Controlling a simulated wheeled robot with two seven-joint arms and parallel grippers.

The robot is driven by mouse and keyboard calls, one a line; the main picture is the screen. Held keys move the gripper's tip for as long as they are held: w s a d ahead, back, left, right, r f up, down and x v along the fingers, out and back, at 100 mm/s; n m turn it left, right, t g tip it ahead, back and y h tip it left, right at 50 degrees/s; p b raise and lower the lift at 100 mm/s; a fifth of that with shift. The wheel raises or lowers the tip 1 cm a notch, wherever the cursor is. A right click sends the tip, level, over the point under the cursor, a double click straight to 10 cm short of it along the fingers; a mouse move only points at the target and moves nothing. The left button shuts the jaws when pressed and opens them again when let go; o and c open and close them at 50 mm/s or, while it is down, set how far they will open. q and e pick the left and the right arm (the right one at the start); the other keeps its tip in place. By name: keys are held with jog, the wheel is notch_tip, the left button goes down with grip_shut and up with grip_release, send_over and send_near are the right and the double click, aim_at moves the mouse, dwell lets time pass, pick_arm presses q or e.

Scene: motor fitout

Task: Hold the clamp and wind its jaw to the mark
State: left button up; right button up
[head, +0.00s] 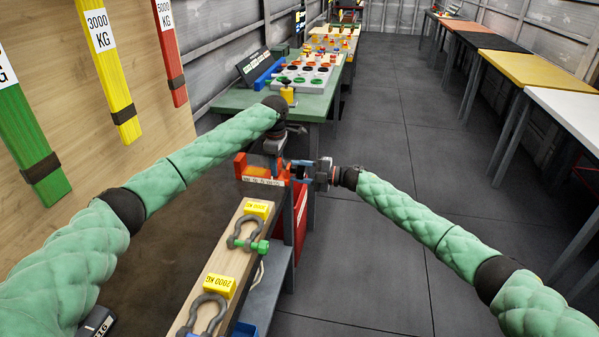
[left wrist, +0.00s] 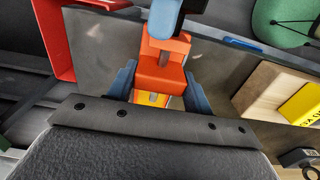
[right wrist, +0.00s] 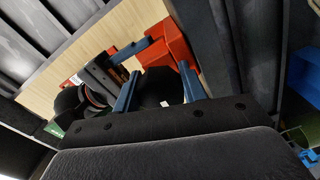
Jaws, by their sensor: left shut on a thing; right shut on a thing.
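The orange clamp (head: 243,166) is at the bench end, in the middle of the head view. My left gripper (head: 276,158) comes down on it from above. In the left wrist view its blue fingers stand on either side of the orange clamp body (left wrist: 160,78), and a yellow part (left wrist: 150,98) with a grey strip shows between them. My right gripper (head: 304,172) reaches the clamp's right end. In the right wrist view its blue fingers are shut around a dark round handle (right wrist: 160,85), with orange clamp parts (right wrist: 176,45) behind it. I cannot make out the mark.
A wooden beam (head: 222,262) with shackles and yellow weight tags lies in front of the clamp. A red bin (head: 298,205) hangs below. A green table (head: 238,98) with trays stands behind. The floor aisle to the right is clear.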

jog(key=m, duration=0.4)
jog(key=shift+s+a+f+m, duration=0.1)
jog(key=shift+s+a+m, duration=0.1)
jog(key=shift+a+m, duration=0.1)
jog(key=m, duration=0.4)
jog(key=shift+m, duration=0.3)
jog(key=m, duration=0.4)
jog(key=shift+m, duration=0.3)
jog(key=shift+o, duration=0.2)
jog(key=m, duration=0.4)
jog(key=shift+o, duration=0.3)
jog(key=shift+s+d+m, duration=0.1)
jog(key=shift+m, duration=1)
